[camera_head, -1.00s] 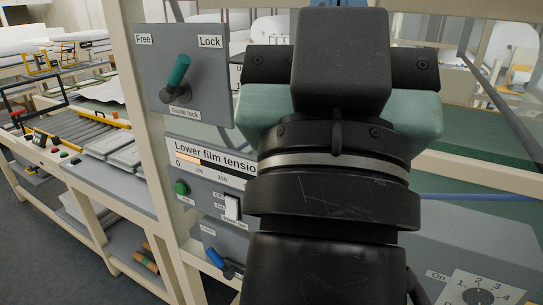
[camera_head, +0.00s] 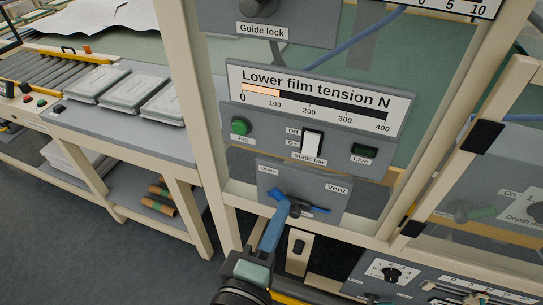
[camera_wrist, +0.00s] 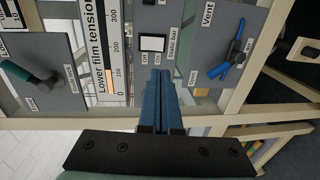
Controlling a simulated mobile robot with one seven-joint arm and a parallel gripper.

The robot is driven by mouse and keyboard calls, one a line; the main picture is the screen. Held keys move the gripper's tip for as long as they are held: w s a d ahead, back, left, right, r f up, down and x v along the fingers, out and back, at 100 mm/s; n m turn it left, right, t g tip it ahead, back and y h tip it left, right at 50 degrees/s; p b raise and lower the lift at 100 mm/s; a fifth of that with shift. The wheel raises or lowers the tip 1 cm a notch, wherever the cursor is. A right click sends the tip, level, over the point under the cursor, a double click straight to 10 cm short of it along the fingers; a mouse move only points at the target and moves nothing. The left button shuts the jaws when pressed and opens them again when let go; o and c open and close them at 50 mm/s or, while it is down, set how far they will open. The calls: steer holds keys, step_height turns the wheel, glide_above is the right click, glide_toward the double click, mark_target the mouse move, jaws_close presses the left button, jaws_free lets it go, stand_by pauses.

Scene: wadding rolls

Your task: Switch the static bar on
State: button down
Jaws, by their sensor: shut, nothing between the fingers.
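The static bar switch (camera_head: 311,144) is a white rocker on a grey panel, with Off and On labels on its left. I cannot tell which side is pressed. The Live lamp (camera_head: 364,151) to its right is dark green and looks unlit. My gripper (camera_head: 282,206) has blue fingers, shut and empty, below the switch in the head view. In the wrist view the shut fingertips (camera_wrist: 159,72) point towards the switch (camera_wrist: 152,44) and show just below it in the picture. I cannot tell the gap in depth; no contact is visible.
The blue Vent handle (camera_head: 312,208) lies close to my fingers in the head view; it also shows in the wrist view (camera_wrist: 232,55). A green jog button (camera_head: 240,126) is left of the switch. The tension display (camera_head: 318,97) is above. Cream frame posts (camera_head: 207,120) flank the panels.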

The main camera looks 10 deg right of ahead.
steer(key=shift+s+d, duration=0.15)
steer(key=p, duration=0.5)
glide_toward(309, 154)
steer(key=x, duration=0.5)
steer(key=shift+w+d+r, duration=0.15)
steer(key=shift+w+r, duration=0.05)
steer(key=shift+w+d+f, duration=0.25)
steer(key=shift+w+d, duration=0.15)
steer(key=shift+w, duration=0.2)
steer(key=shift+f+b, duration=0.1)
steer(key=shift+b, duration=0.2)
steer(key=shift+w+b, duration=0.15)
steer(key=shift+b, duration=0.55)
